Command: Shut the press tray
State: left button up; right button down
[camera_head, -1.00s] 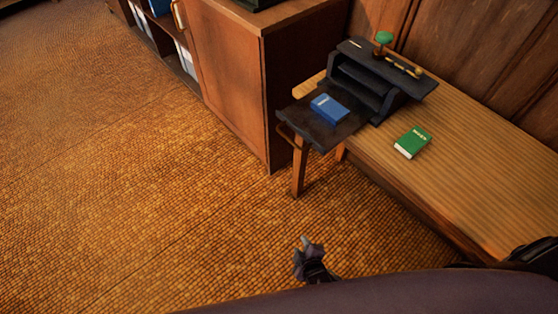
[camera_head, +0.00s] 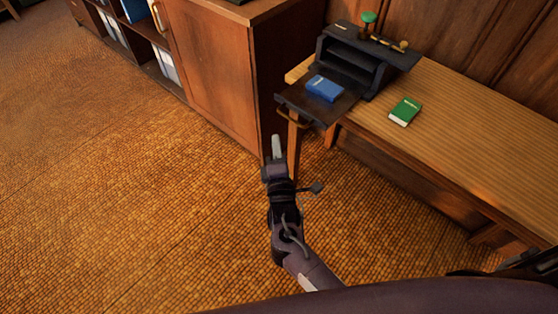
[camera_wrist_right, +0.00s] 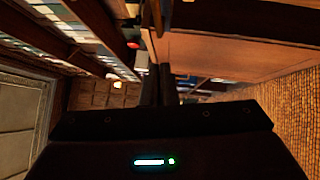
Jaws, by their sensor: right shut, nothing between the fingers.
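The press (camera_head: 352,62) is a dark box-like frame with a green-topped knob, on the wooden bench against the wall. Its dark tray (camera_head: 298,101) sticks out toward the lower left, past the bench end. A blue book (camera_head: 324,88) lies on the tray. A brass-coloured handle (camera_head: 292,121) is on the tray's front edge. My right gripper (camera_head: 277,146) is shut and empty, below and slightly left of the handle in the picture, apart from it. Its dark fingers also show in the right wrist view (camera_wrist_right: 158,84). My left gripper is not in view.
A green book (camera_head: 405,111) lies on the bench (camera_head: 470,150), right of the press. A wooden cabinet (camera_head: 215,85) stands left of the tray, close to it. Shelves with binders continue to the upper left. The woven floor (camera_head: 120,190) on the left is clear.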

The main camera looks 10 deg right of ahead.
aim_at(330, 91)
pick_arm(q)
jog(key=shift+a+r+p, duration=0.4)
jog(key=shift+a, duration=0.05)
pick_arm(e)
jog(key=shift+w+d+r, duration=0.25)
jog(key=shift+w+d, duration=0.55)
jog(key=shift+w, duration=0.3)
jog(key=shift+w+d+r, duration=0.2)
jog(key=shift+w+d, duration=0.6)
jog(key=shift+w, duration=0.25)
